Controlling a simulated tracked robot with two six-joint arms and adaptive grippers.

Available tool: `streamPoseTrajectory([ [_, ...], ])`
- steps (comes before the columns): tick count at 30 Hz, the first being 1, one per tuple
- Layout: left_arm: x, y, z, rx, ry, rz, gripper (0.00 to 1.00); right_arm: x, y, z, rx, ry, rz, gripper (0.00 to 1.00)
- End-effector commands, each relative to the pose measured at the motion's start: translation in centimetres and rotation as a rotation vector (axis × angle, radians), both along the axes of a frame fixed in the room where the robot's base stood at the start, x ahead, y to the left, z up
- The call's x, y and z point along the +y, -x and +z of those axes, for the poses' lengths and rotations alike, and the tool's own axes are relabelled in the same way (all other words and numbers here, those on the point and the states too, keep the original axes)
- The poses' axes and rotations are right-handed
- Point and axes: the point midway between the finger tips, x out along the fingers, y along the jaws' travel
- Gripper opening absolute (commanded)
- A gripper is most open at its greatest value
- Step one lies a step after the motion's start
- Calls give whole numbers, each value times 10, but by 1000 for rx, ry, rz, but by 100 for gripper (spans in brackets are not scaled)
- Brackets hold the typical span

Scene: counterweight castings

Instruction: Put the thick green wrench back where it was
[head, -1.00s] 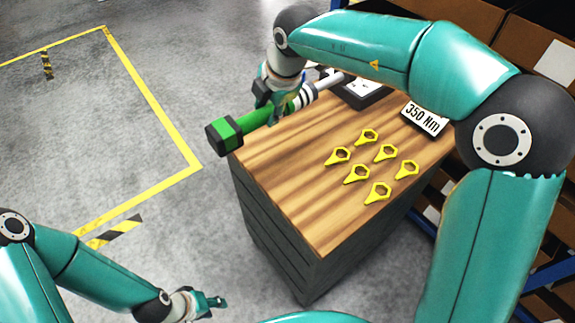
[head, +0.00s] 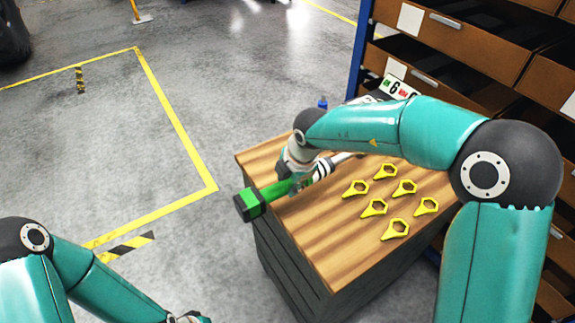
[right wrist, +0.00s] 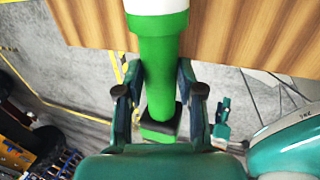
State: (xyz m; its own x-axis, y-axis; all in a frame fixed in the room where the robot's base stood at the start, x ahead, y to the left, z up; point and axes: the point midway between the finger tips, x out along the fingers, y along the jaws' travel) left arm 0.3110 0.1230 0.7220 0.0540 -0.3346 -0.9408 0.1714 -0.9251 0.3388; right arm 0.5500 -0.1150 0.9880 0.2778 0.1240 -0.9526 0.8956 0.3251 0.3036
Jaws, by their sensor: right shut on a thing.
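The thick green wrench (head: 272,192) has a green handle with a black end cap, a white and black banded collar and a silver shaft. My right gripper (head: 300,184) is shut on its green handle; in the right wrist view the fingers (right wrist: 157,85) sit on either side of it. The wrench lies across the left part of the wooden bench top (head: 325,225), its capped end sticking out past the edge. I cannot tell whether it touches the wood. My arm hides part of the shaft. My left gripper (head: 190,317) is cut off at the bottom edge.
Several yellow hexagonal ring tags (head: 397,229) lie on the bench right of the wrench. A sign with a 6 (head: 397,87) and a small blue object (head: 322,103) show behind my right arm. Shelves with brown bins (head: 455,60) stand at the right. The floor at left is open.

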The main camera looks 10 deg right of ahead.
Motion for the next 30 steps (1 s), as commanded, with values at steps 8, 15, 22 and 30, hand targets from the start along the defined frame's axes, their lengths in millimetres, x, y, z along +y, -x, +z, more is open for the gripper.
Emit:
streamPoseTrajectory([
  [8,0,0,0,0,0,0,40,0,-2,-16,-8,-2,-1,0],
  [15,0,0,-1,0,0,0,40,0,-2,-44,-5,-1,0,0],
  [22,0,0,-1,0,0,0,40,1,-2,-57,-8,-3,-1,0],
  [30,0,0,-1,0,0,0,40,1,0,-59,-1,-1,0,56],
])
